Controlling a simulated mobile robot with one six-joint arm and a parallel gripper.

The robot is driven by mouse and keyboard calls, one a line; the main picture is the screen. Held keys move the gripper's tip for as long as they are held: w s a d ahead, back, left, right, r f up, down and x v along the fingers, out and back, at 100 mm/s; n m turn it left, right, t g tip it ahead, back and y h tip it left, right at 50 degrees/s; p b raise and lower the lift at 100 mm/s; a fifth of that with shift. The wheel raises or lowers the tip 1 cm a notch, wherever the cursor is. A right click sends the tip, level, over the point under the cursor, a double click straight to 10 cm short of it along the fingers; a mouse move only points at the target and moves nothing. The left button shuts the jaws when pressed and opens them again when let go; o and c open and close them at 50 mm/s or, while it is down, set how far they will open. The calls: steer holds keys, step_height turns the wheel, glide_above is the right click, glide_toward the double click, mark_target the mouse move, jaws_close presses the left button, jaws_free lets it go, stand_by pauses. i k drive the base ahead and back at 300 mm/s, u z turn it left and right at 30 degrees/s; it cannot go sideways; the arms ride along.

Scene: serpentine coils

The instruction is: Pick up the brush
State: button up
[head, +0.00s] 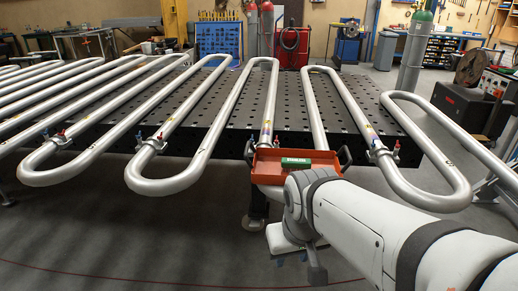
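I cannot make out a brush for certain in the head view. A red-orange tray (266,170) with dark handles sits at the near edge of the black table. A green labelled item (297,163) lies in it; I cannot tell what it is. My white arm reaches in from the lower right and hides the tray's near right part. The end of my arm, with my gripper (317,271), hangs down below and in front of the tray, apart from it. The fingers are small and dark, so their opening is unclear.
Long silver serpentine pipes (160,184) lie across the perforated black table (228,142), their bends overhanging its near edge on both sides of the tray. Clamps (381,153) hold them. The grey floor at lower left is clear.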

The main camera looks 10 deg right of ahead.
mark_target(296, 164)
steer(key=z, duration=0.15)
steer(key=i, duration=0.9)
steer(key=u, duration=0.1)
